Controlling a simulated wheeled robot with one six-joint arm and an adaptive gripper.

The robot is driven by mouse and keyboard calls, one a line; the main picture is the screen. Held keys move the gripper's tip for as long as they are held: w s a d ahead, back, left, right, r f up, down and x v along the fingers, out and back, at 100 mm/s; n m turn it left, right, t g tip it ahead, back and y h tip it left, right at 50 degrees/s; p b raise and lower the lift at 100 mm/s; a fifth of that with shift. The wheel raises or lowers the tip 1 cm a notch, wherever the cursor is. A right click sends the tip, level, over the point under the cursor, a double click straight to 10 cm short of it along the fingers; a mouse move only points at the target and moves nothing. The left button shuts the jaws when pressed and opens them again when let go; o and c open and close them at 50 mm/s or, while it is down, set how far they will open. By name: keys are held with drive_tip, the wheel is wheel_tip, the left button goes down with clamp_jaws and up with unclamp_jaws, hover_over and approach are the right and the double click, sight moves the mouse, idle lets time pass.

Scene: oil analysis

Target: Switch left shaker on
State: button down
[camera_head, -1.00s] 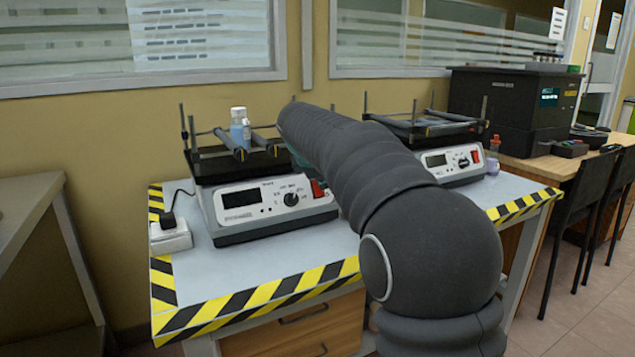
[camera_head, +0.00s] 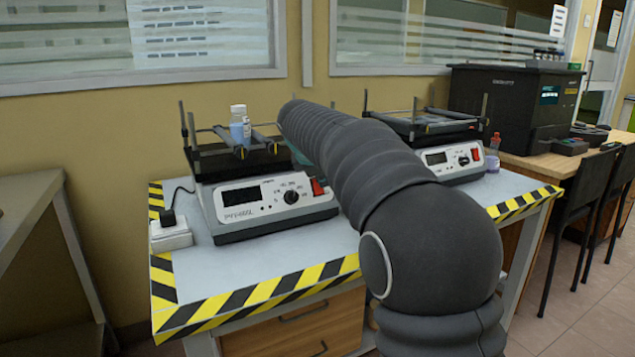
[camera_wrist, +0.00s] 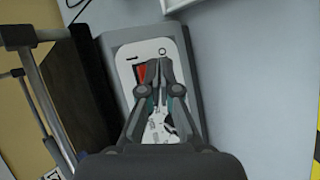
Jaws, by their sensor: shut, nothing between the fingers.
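The left shaker (camera_head: 236,211) stands on the left part of the table, with a dark display, a knob and a red switch (camera_head: 318,186) at the right end of its front panel. A bottle (camera_head: 238,126) with blue content stands on its platform. In the wrist view the shaker's panel (camera_wrist: 127,68) shows, and the red switch (camera_wrist: 141,74) is partly hidden by my fingers. My gripper (camera_wrist: 161,62) is shut and empty, its tips over the panel right beside the switch; I cannot tell whether they touch it. In the head view my arm hides the gripper.
A second shaker (camera_head: 452,160) stands further right on the same table (camera_head: 300,255), which has yellow-black edge tape. A white power socket (camera_head: 170,235) is at the left. A black machine (camera_head: 512,108) and dark chairs (camera_head: 582,185) are at the far right.

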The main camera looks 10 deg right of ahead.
drive_tip(key=shift+w, duration=0.1)
idle(0.3)
drive_tip(key=shift+w+a+f+p, duration=0.1)
drive_tip(key=shift+w+f+p, duration=0.05)
drive_tip(key=shift+w+p, duration=0.2)
